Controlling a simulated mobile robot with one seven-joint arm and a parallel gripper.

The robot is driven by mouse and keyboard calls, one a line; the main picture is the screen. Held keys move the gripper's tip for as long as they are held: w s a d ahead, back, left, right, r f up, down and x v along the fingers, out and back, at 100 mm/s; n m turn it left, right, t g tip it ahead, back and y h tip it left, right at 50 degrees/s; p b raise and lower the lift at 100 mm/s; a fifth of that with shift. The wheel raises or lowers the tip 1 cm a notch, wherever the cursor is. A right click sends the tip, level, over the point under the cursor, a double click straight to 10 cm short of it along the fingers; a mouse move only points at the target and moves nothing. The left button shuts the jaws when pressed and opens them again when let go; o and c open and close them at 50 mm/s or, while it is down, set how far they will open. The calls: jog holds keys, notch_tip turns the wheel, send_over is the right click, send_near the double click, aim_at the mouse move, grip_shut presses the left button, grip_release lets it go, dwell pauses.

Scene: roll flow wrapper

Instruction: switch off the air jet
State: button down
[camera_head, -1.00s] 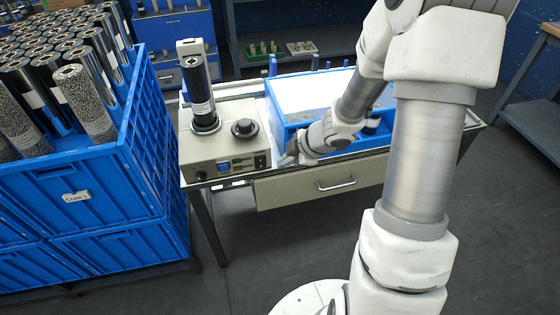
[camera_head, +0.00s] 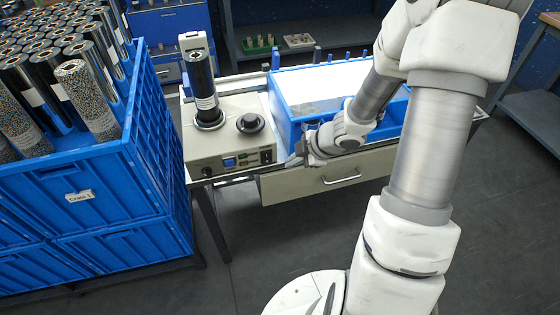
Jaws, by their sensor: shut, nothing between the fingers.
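A beige bench machine (camera_head: 208,160) stands at the left end of the table, with a dark cylinder (camera_head: 203,90) upright on it and a black round knob (camera_head: 250,123) on top. Its front panel carries a blue square switch (camera_head: 229,162), a small green part and a black rocker-like switch (camera_head: 266,157) at the right end. Which of these works the air jet I cannot tell. My gripper (camera_head: 292,162) is shut and empty, just right of the panel's right end. A small gap seems to lie between the fingertips and the machine.
A blue tray (camera_head: 291,137) with a white sheet sits right of the machine, behind my wrist. A drawer with a handle (camera_head: 341,180) is below. A blue crate (camera_head: 150,150) of rolls stands left. Open floor lies in front.

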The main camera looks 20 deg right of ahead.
aim_at(267, 158)
jog(key=shift+w+a+f+b, duration=0.55)
jog(key=shift+w+f+b, duration=0.1)
jog(key=shift+w+f, duration=0.75)
jog(key=shift+w+a+f+b, duration=0.6)
jog(key=shift+w+f+b, duration=0.1)
jog(key=shift+w+f, duration=0.65)
jog(key=shift+w+a+f+b, duration=0.55)
jog(key=shift+w+f+b, duration=0.1)
jog(key=shift+w+f, duration=0.75)
jog(key=shift+r, duration=0.1)
jog(key=shift+w+p, duration=0.15)
jog(key=shift+p, duration=0.25)
